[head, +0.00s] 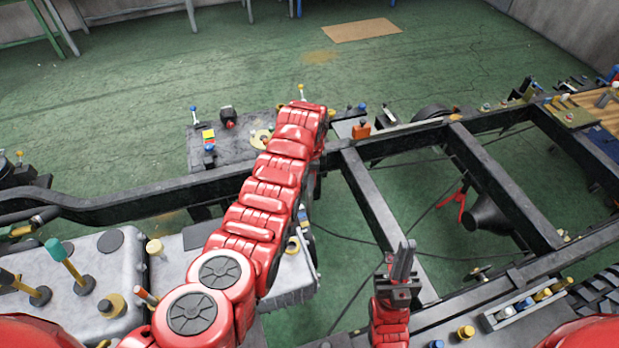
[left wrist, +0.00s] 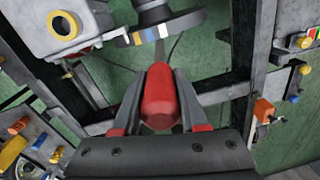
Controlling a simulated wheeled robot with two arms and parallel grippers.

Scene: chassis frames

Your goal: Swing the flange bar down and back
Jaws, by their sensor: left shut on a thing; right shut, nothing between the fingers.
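In the left wrist view my left gripper (left wrist: 160,112) is shut on a red rounded handle (left wrist: 160,95), one finger on each side. My right gripper (head: 402,262) is shut and empty, pointing up near the lower middle of the head view.
Dark chassis rails (head: 395,215) and cross members span the view over a green floor. A grey box with levers (head: 100,265) stands at lower left. A dark plate with knobs (head: 225,150) and an orange block (head: 361,130) lie by the far rail.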

